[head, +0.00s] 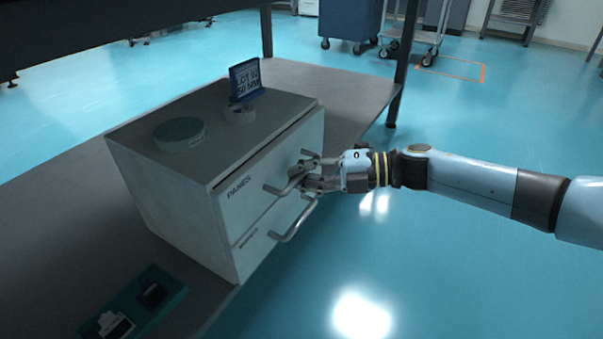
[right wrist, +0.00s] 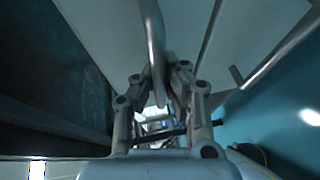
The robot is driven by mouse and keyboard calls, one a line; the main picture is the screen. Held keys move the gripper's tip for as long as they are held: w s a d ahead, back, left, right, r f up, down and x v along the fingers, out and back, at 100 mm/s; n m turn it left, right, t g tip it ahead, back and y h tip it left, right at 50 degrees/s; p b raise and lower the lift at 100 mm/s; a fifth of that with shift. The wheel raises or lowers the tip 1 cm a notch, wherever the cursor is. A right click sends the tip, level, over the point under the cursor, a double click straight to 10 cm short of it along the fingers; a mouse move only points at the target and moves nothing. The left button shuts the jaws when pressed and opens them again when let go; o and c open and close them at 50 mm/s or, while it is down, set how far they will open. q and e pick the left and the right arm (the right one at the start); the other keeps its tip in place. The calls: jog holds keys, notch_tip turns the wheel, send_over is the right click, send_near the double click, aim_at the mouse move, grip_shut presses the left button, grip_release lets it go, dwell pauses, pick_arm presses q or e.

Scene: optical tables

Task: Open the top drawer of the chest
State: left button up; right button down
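The pale grey chest (head: 165,195) stands on the grey tabletop, with two drawers facing right. Its top drawer (head: 243,205), lettered "PANES", looks closed or nearly so; I cannot tell if there is a small gap. Its top drawer handle (head: 278,190) is a metal bar. The lower drawer handle (head: 292,226) is free. My right gripper (head: 303,176) is at the top handle, its fingers on either side of the bar. In the right wrist view, the bar (right wrist: 151,35) runs between the fingers (right wrist: 160,82), which look closed on it. My left gripper is out of view.
A round grey-green tin (head: 180,136) and a blue sign (head: 245,80) on a small round base stand on the chest. A teal tray (head: 165,300) with small dark and white items lies at front left. Open floor (head: 440,260) lies right of the table.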

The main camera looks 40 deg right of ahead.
dwell(0.3)
pick_arm(q)
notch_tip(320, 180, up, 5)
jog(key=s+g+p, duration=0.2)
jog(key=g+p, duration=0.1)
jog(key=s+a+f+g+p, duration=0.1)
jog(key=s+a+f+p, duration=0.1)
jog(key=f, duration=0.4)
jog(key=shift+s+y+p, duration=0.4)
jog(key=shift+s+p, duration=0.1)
jog(key=shift+p, duration=0.25)
pick_arm(e)
jog(key=s+d, duration=0.4)
jog(key=s, duration=0.5)
jog(key=s+d, duration=0.4)
jog(key=s, duration=0.6)
jog(key=shift+s+r, duration=0.1)
jog(key=c, duration=1.4)
grip_release()
jog(key=shift+s, duration=0.1)
jog(key=v, duration=1.2)
